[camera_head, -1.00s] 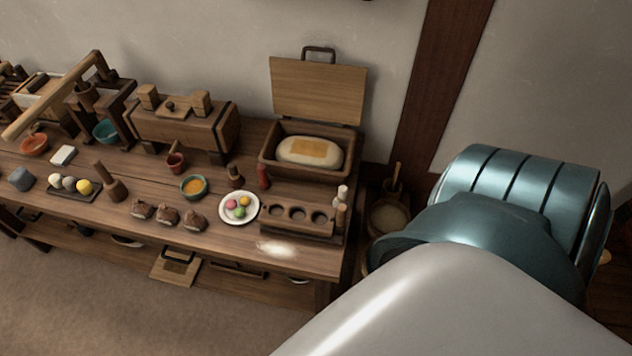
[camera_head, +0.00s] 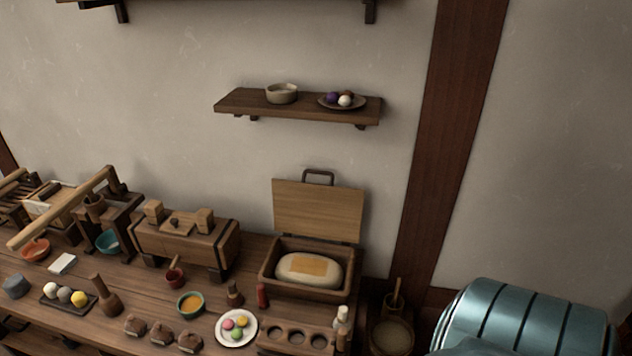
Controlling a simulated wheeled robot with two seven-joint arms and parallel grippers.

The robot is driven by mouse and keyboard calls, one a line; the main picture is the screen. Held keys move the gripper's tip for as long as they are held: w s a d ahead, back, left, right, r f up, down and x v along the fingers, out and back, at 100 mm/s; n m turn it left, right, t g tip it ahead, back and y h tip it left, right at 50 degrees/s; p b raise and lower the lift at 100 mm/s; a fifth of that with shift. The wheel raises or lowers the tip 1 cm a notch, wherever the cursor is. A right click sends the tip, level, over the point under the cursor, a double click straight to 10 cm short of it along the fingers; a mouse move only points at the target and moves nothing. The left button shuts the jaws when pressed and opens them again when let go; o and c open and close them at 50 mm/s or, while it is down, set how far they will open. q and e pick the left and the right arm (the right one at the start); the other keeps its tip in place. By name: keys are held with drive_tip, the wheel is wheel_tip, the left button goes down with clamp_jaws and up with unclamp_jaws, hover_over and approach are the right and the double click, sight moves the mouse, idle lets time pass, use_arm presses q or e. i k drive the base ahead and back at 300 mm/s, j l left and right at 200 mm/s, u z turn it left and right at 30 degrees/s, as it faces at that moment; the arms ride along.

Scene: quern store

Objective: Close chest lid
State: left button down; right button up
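The wooden chest (camera_head: 306,292) stands at the right end of the table, against the wall. Its lid (camera_head: 318,211) is open and stands nearly upright at the back, with a dark handle (camera_head: 318,174) on its top edge. Inside lies a pale rounded bundle (camera_head: 309,270) with a tan patch. A teal and grey part of one of my arms shows at the lower right, apart from the chest. Neither of my grippers is in view.
A red bottle (camera_head: 262,296), a plate (camera_head: 236,328) of coloured balls and a holed wooden rack (camera_head: 296,339) stand in front of the chest. A wall shelf (camera_head: 298,106) hangs above. A bucket (camera_head: 391,335) stands right of the table.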

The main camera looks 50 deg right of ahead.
sight(330, 211)
drive_tip(key=z, duration=1.6)
drive_tip(key=i+j, duration=0.3)
drive_tip(key=i, duration=0.15)
